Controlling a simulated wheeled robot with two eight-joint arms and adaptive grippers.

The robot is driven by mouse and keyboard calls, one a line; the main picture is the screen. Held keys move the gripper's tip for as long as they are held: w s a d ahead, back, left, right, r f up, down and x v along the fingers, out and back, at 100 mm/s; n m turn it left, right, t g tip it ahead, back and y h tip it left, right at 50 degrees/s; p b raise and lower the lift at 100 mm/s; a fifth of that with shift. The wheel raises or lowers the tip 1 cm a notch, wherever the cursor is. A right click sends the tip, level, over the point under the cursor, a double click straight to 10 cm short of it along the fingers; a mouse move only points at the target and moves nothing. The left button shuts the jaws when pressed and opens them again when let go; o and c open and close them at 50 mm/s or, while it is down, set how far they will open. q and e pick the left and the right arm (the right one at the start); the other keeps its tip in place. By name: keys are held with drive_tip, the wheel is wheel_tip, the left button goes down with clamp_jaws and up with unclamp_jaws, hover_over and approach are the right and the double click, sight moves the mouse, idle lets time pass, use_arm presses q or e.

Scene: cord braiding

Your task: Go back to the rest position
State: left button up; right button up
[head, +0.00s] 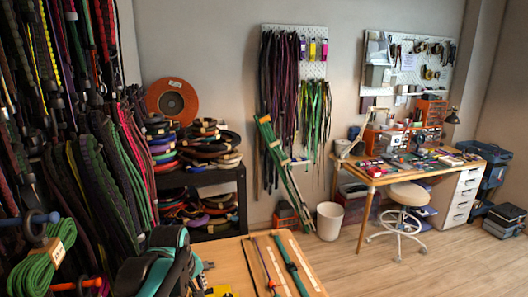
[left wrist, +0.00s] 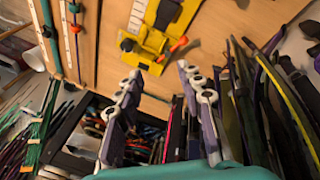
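My left gripper shows in the left wrist view (left wrist: 160,75), its two purple-grey fingers spread apart with nothing between them. They are over or near the edge of a wooden table (left wrist: 115,50). In the head view a teal and black part of my left arm shows at the bottom, left of the same table (head: 236,262); its fingers cannot be made out there. A yellow device (left wrist: 160,42) with an orange lever lies on the table, beyond the fingertips. My right gripper is in neither view.
Strips with cords (head: 283,262) lie on the table. Hanging cords (head: 95,165) and a green cord bundle (head: 42,262) crowd the left side. A black shelf (head: 240,190) holds coiled cords. A workbench (head: 385,178), stool (head: 411,194) and white bin (head: 329,220) stand farther back.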

use_arm(q)
drive_tip(key=s+f+m+t, duration=0.1)
drive_tip(key=s+f+m, duration=0.1)
drive_tip(key=s+m, duration=0.3)
drive_tip(key=s+d+f+m+t, duration=0.1)
drive_tip(key=s+m, duration=0.4)
drive_tip(key=s, duration=0.7)
wheel_tip(320, 180, down, 2)
drive_tip(key=shift+f+t, duration=0.15)
drive_tip(key=shift+t, duration=0.65)
